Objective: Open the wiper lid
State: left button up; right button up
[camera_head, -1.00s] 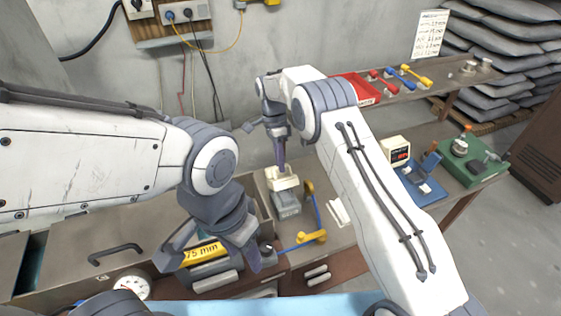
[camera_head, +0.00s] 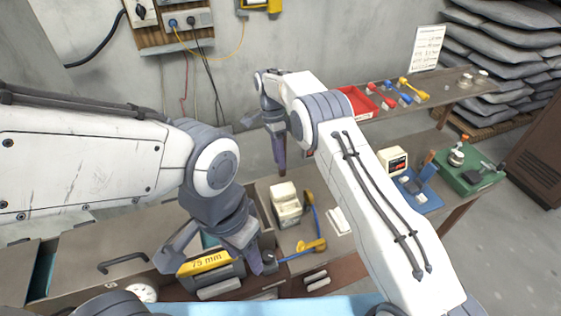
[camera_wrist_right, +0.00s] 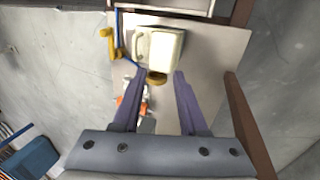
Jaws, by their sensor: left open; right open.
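The wiper box (camera_head: 288,208) is a cream box on the workbench, taken here to be the one with the wiper lid. In the head view its cream top (camera_head: 283,191) looks flat on the body; I cannot tell whether it is fully shut. The right wrist view shows the box (camera_wrist_right: 160,50) from above, with a handle-like loop on its left. My right gripper (camera_head: 280,160) is open and empty, above and behind the box. Its spread purple fingers also show in the right wrist view (camera_wrist_right: 157,102). My left gripper (camera_head: 220,252) is open over a dark block with a yellow 75 mm label (camera_head: 207,262).
A yellow-handled tool with a blue strip (camera_head: 312,246) lies right of the box. A small white block (camera_head: 339,221) is nearby. A blue fixture (camera_head: 420,192) and a green one (camera_head: 470,173) stand farther right. A shelf holds a red tray (camera_head: 360,102). A wall is behind.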

pick_arm(q)
jog(key=shift+r+p, duration=0.3)
jog(key=shift+r, duration=0.35)
pick_arm(e)
jog(key=shift+w+r, duration=0.2)
jog(key=shift+r, duration=0.45)
